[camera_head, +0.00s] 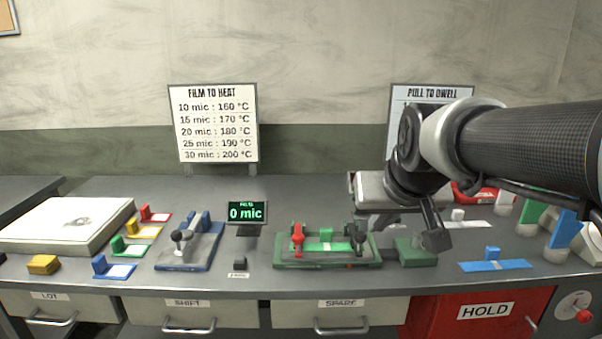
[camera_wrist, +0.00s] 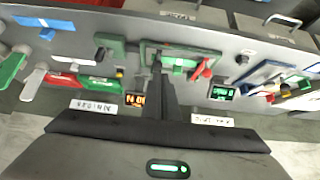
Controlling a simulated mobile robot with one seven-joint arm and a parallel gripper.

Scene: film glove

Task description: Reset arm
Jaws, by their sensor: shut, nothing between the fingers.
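My gripper (camera_head: 436,238) hangs down from my arm at the right of the head view. Its fingers look closed together with nothing between them. It is above the bench near a small green block (camera_head: 415,251), and I cannot tell the exact gap. In the wrist view my gripper (camera_wrist: 167,82) points over the bench, its fingertips near the green device (camera_wrist: 205,54). That device (camera_head: 345,262) has a red lever (camera_head: 297,238) and also shows in the head view, left of my gripper. My arm hides part of the right-hand sign.
The grey bench (camera_head: 225,280) holds a blue lever device (camera_head: 190,250), a display reading 0 mic (camera_head: 247,213), coloured tabs and a white box (camera_head: 65,222) at left. A blue strip (camera_head: 495,266) lies at right. Drawers and a red HOLD bin (camera_head: 480,312) are below.

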